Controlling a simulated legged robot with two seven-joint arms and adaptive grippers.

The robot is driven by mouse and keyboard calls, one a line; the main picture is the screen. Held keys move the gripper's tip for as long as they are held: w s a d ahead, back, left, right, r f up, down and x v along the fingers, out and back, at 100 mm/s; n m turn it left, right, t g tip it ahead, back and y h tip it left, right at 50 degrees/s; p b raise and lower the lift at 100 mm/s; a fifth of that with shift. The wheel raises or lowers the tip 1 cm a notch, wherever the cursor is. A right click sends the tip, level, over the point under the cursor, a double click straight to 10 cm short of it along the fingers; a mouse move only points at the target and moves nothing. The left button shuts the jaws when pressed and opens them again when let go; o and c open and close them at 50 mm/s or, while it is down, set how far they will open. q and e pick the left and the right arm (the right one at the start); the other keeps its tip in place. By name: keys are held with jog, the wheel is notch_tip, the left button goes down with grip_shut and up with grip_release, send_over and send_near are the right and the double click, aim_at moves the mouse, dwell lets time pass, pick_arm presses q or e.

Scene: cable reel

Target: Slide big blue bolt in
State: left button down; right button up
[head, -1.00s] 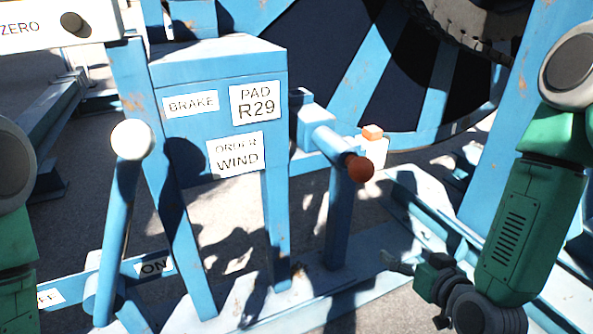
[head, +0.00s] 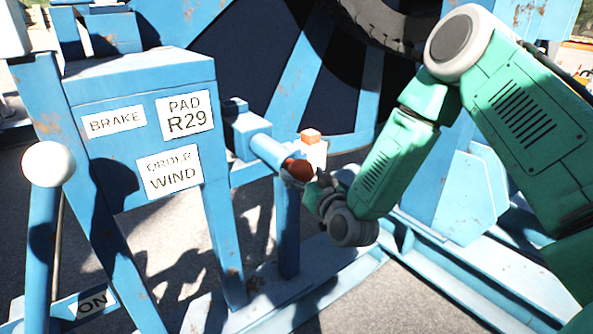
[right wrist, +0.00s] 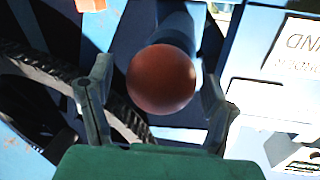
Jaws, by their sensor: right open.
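The big blue bolt (head: 264,147) is a blue cylinder with a red-brown ball at its end. It sticks out from the blue frame to the right of the labelled box. In the right wrist view the ball (right wrist: 161,79) lies between the two open fingers of my right gripper (right wrist: 155,100), with the blue shaft behind it. In the head view my right gripper (head: 312,182) is at the ball and partly covers it. Contact with the fingers cannot be told. My left gripper is not in view.
A blue box (head: 140,130) with BRAKE, PAD R29 and ORDER WIND labels stands left of the bolt. A white-knobbed lever (head: 48,164) is at far left. A white block with an orange top (head: 312,146) is close behind the ball. The large reel (head: 400,30) is behind.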

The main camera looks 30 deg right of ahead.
jog(key=shift+w+d, duration=0.15)
jog(key=shift+w, duration=1.25)
jog(key=shift+f, duration=0.1)
jog(key=c, duration=1.7)
